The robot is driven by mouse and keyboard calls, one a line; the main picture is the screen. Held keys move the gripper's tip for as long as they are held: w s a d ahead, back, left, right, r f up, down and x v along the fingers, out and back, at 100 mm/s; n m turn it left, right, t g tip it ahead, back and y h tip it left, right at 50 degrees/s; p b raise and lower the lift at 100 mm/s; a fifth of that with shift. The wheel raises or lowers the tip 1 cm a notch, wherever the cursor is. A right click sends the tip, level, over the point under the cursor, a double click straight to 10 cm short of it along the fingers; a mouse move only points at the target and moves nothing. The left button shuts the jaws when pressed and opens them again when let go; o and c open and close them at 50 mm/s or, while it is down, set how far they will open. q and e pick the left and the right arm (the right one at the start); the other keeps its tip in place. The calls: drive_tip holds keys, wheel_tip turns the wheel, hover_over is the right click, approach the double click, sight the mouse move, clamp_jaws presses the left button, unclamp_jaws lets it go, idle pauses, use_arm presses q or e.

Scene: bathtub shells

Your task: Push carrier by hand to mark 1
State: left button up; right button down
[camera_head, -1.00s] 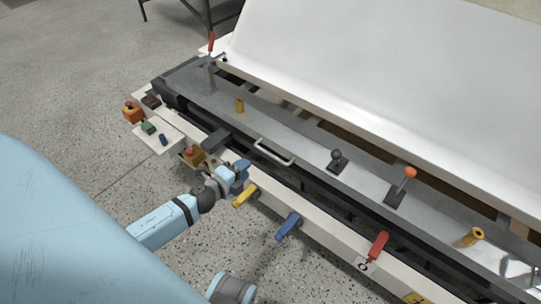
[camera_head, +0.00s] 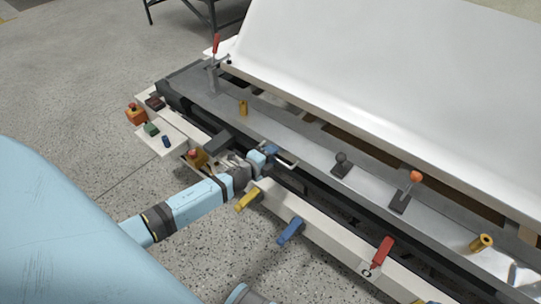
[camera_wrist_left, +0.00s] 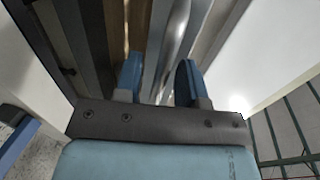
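The carrier (camera_head: 310,150) is a long grey metal plate on a dark rail, with a pale U-shaped handle (camera_head: 287,164) on its near edge. My left gripper (camera_head: 268,155) is at the left end of this handle. In the left wrist view its two blue fingers (camera_wrist_left: 158,80) stand apart, with a shiny metal bar (camera_wrist_left: 176,35) passing beyond and between them. I cannot tell whether they touch the handle. I cannot make out mark 1. My right gripper is not in view.
A large white shell (camera_head: 390,70) rises behind the carrier. A black-knobbed lever (camera_head: 341,164) and an orange-knobbed lever (camera_head: 407,190) stand on the plate. Yellow (camera_head: 247,199), blue (camera_head: 290,231) and red (camera_head: 382,251) handles line the front beam. Open floor lies at left.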

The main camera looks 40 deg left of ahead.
use_arm(q)
clamp_jaws()
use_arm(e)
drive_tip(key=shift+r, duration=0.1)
